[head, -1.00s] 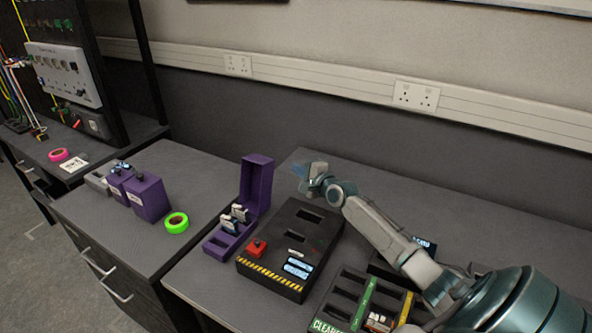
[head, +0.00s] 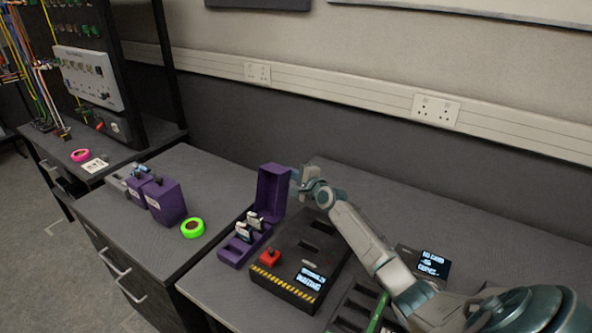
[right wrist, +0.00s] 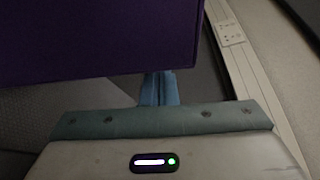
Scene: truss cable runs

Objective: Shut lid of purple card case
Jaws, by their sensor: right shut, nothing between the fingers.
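The purple card case (head: 234,250) stands on the bench with its lid (head: 272,192) open and upright at the back. Cards with white labels (head: 248,226) sit in its base. My right gripper (head: 296,176) is at the lid's right upper edge, its fingers partly hidden by the lid. In the right wrist view the lid (right wrist: 100,35) fills the upper left, and my shut, empty fingers (right wrist: 158,88) reach up to its lower edge. I cannot tell whether they touch it. My left gripper is not in view.
A black box (head: 300,255) with a red button and lit display stands just right of the case. A green tape roll (head: 192,228) and closed purple boxes (head: 165,202) are on the left bench. A small dark display (head: 425,262) and a slotted tray (head: 355,310) lie right.

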